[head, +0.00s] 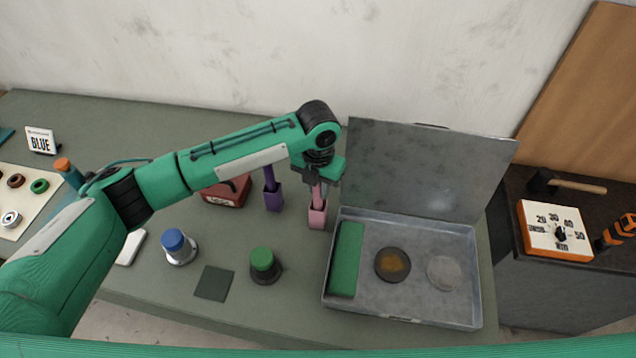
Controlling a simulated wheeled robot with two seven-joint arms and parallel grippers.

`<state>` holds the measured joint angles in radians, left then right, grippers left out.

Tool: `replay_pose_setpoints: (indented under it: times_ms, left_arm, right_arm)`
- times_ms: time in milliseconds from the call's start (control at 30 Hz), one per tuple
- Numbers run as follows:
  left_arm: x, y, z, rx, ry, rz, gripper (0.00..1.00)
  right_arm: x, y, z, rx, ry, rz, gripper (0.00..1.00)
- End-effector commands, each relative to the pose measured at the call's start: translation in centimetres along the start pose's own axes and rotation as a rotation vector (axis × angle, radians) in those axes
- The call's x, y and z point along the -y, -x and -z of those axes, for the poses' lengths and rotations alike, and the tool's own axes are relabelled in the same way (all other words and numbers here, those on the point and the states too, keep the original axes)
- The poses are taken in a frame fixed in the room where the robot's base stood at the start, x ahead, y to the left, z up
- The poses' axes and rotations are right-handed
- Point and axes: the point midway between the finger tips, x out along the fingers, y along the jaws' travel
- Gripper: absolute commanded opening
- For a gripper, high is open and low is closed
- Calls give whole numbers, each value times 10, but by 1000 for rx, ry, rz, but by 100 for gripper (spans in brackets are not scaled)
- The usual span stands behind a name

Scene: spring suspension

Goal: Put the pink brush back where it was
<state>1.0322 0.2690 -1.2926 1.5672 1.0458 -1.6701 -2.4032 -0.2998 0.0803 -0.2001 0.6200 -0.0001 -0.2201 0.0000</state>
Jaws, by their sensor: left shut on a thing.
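The pink brush (317,193) is upright below my left gripper (318,182), which is shut on its upper part. The brush's lower end is at or in a pink holder (317,215) just left of the open metal case. I cannot tell how deep it sits, since the gripper hides the brush's top. A purple brush (269,178) stands in a purple holder (273,200) to the left. My right gripper is not in view.
The open metal case (476,270) holds a green block (347,258) and two round dishes. A green-capped jar (263,265), a blue-capped jar (178,246) and a dark square pad (214,283) stand in front. A red box (226,192) is behind my arm. A dial timer (555,230) is far right.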

Motion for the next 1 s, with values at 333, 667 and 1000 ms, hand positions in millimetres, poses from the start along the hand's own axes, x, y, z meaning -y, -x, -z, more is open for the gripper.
replay_pose_setpoints:
  times_ms: [333, 667, 1000]
  left_arm:
    - [0, -3, 0, 0, 0, 0, 41]
    - [0, 0, 0, 0, 0, 0, 43]
    - [0, 52, -1, 6, -2, 0, 43]
  right_arm:
    - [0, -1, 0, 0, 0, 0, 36]
    - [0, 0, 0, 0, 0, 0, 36]
    - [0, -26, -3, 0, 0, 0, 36]
